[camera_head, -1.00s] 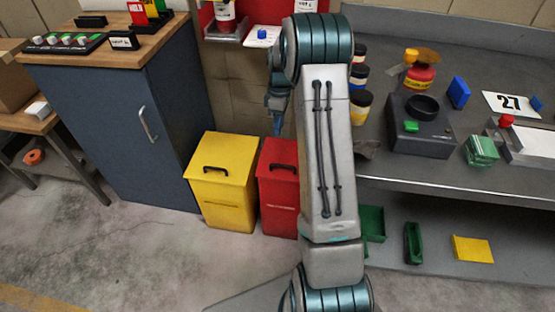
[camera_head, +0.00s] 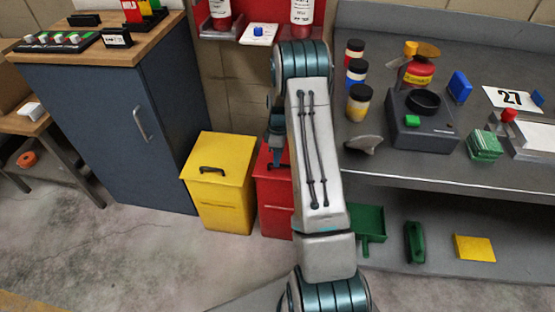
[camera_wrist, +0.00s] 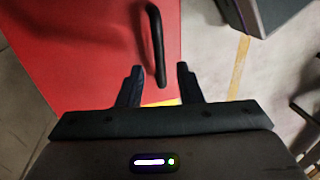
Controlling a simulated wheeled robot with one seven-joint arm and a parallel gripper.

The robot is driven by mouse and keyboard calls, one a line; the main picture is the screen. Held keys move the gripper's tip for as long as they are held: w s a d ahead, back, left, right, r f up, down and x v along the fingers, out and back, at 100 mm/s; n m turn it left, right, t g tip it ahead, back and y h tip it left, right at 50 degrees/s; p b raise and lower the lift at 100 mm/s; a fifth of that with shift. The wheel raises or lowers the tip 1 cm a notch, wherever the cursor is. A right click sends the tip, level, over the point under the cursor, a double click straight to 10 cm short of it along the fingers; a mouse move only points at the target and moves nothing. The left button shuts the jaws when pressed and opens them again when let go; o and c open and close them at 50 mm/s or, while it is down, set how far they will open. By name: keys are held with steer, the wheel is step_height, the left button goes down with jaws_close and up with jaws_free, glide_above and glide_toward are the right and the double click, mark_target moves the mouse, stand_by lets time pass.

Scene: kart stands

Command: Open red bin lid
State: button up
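The red bin (camera_head: 275,213) stands on the floor beside the yellow bin, its lid down, and my arm hides its right part. In the wrist view the red lid (camera_wrist: 85,45) fills the upper left, with its black handle (camera_wrist: 156,45) running toward me. My gripper (camera_wrist: 160,70) is open, its two dark fingers apart. The near end of the handle shows between the fingertips, and neither finger clearly touches it. In the head view my gripper (camera_head: 277,160) is over the red lid, partly hidden by my arm.
A yellow bin (camera_head: 222,185) with a black handle stands just left. A blue-grey cabinet (camera_head: 110,130) is farther left. A grey metal workbench (camera_head: 450,175) with jars and tools stands right, with green trays (camera_head: 368,222) on its lower shelf. A red wall board (camera_head: 245,25) hangs behind.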

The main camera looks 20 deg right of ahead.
steer(key=shift+s+f, duration=0.1)
steer(key=shift+f, duration=0.4)
jaws_close()
steer(key=shift+r, duration=0.15)
